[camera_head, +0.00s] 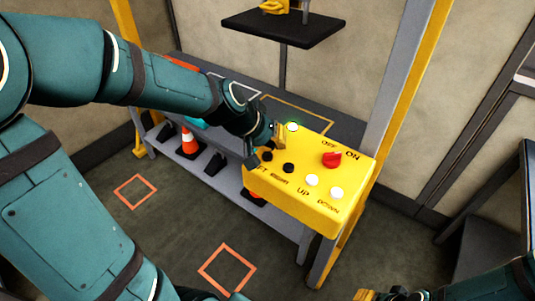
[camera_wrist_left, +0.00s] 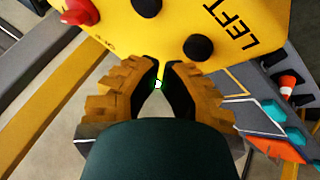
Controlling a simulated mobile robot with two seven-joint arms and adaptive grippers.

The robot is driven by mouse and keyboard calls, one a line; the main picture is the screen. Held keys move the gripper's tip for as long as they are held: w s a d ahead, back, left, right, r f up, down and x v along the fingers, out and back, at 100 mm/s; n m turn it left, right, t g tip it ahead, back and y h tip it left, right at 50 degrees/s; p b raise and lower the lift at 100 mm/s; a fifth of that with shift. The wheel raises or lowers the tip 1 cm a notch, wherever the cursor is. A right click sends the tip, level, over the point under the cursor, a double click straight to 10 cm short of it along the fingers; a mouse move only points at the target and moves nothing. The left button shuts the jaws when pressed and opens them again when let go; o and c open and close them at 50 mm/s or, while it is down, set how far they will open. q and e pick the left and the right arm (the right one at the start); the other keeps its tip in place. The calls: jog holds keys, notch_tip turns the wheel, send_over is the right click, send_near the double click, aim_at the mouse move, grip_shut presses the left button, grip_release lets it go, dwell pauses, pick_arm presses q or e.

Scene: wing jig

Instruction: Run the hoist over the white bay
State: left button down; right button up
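The red knob is beside the ON and OFF labels. My left gripper (camera_head: 278,140) is at the box's left end, close to the lamp and the black buttons. In the left wrist view its fingertips (camera_wrist_left: 165,65) are a narrow gap apart with nothing held; the lamp (camera_wrist_left: 157,85) shows between them. The white-outlined bay (camera_head: 245,88) is partly hidden behind my left arm. No hoist is clearly identifiable. My right gripper (camera_head: 370,295) barely shows.
A black platform (camera_head: 300,34) bears a yellow object behind the box. Yellow-outlined (camera_head: 300,108) and orange-outlined bays flank the white one. A traffic cone (camera_head: 189,140) stands on the lower shelf. Orange squares (camera_head: 227,268) mark the floor. A grey-yellow post (camera_head: 400,90) rises beside the box.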

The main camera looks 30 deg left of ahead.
pick_arm(q)
jog(key=shift+f, duration=0.15)
dwell(0.8)
jog(key=shift+f+b, duration=0.3)
jog(key=shift+b, duration=0.2)
